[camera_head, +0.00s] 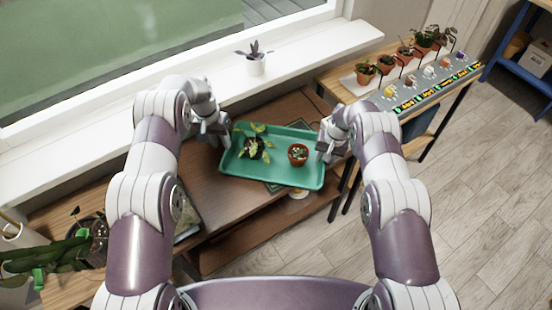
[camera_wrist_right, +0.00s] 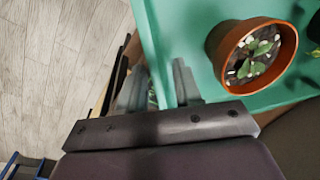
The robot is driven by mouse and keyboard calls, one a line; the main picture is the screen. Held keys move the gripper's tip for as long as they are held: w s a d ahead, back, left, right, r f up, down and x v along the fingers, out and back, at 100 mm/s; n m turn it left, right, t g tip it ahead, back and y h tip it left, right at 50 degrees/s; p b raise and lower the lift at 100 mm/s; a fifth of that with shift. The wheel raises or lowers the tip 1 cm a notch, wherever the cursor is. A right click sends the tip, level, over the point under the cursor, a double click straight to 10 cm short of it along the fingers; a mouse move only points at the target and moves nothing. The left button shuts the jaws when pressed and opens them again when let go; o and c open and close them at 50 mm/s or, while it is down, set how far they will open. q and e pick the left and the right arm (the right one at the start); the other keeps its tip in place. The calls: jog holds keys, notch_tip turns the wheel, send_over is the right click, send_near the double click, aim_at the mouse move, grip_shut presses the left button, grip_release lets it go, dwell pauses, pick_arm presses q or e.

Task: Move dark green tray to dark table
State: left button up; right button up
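The green tray (camera_head: 236,178) is over the dark brown table (camera_head: 228,210) in the head view, its front right part reaching past the table edge. I cannot tell whether it touches the table. A leafy plant in a dark pot (camera_head: 254,150) and a small terracotta pot (camera_head: 298,155) stand in it. My left gripper (camera_head: 226,138) is at the tray's left rim and looks shut on it, fingertips small. My right gripper (camera_head: 323,153) is at the right rim. In the right wrist view its fingers (camera_wrist_right: 160,92) straddle the tray wall, near the terracotta pot (camera_wrist_right: 228,55).
A light wooden table (camera_head: 335,82) with several potted plants stands at the right. A windowsill (camera_head: 300,48) with a white-potted plant (camera_head: 256,65) runs behind. A large plant (camera_head: 45,258) is at lower left.

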notch_tip(320, 180, up, 11)
jog(key=d, duration=0.1)
jog(key=shift+s+d, duration=0.2)
jog(key=shift+d, duration=0.15)
pick_arm(q)
jog(key=shift+r, duration=0.1)
pick_arm(e)
jog(key=shift+r, duration=0.15)
